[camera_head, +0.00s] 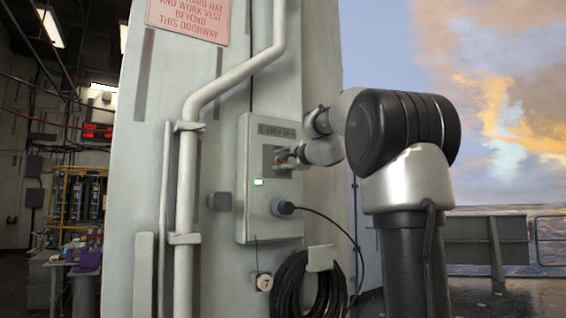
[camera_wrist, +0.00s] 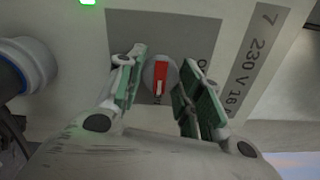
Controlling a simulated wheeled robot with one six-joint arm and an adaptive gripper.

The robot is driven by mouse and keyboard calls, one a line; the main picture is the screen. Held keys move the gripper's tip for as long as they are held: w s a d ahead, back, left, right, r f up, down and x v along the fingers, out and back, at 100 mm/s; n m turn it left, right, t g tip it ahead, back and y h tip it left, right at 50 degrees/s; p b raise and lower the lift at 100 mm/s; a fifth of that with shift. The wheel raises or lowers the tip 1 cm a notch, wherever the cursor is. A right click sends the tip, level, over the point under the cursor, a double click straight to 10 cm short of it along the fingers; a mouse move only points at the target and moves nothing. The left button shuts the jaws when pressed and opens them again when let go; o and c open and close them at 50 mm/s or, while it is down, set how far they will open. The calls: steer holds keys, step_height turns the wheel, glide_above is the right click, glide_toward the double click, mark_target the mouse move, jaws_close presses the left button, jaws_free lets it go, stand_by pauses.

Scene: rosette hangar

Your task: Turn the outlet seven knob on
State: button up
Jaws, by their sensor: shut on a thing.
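The outlet seven box (camera_head: 257,215) is a light grey case on the wall in the head view. In the wrist view its knob (camera_wrist: 161,80) is round and grey with a red bar, on a dark grey plate (camera_wrist: 200,38). The red bar runs nearly straight up and down in that picture. My gripper (camera_wrist: 163,84) has its green-padded fingers on either side of the knob, shut on it. In the head view my gripper (camera_head: 286,157) is at the box front and hides the knob. A green light (camera_head: 258,182) is lit on the box.
A plug (camera_head: 284,207) with a black cable sits in the box's lower part. A coiled black cable (camera_head: 310,285) hangs below, beside a round tag marked 7 (camera_head: 264,282). A grey pipe (camera_head: 187,190) runs left of the box. A railing (camera_head: 545,240) stands far right.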

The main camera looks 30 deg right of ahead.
steer(key=shift+f, duration=0.1)
steer(key=o, duration=1)
steer(key=shift+d, duration=0.1)
steer(key=shift+o, duration=0.2)
steer(key=shift+s, duration=0.1)
steer(key=s, duration=1.1)
steer(key=shift+s+d, duration=0.15)
steer(key=shift+s, duration=0.25)
